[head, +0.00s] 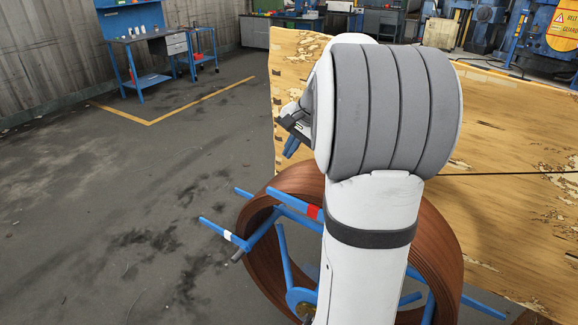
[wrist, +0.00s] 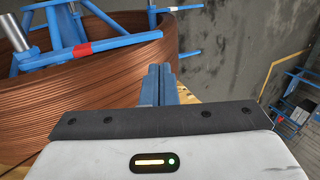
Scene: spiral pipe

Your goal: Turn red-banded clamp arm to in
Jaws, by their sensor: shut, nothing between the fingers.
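The red-banded clamp arm (head: 313,212) is a blue bar with a red band, lying across the rim of the brown coiled pipe (head: 262,262). My arm hides part of it in the head view. In the wrist view the red-banded clamp arm (wrist: 82,49) runs across the top of the coil (wrist: 75,100), left of my fingers. My gripper (head: 291,147) is above the coil in the head view, apart from the clamp arm. In the wrist view the fingers of my gripper (wrist: 158,72) are together and empty, beside the coil's outer side.
A white-banded blue bar (head: 228,236) sticks out left of the coil. A large wooden panel (head: 500,215) stands behind the coil. Blue workbenches (head: 150,40) are far back left. The grey floor left of the coil is clear.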

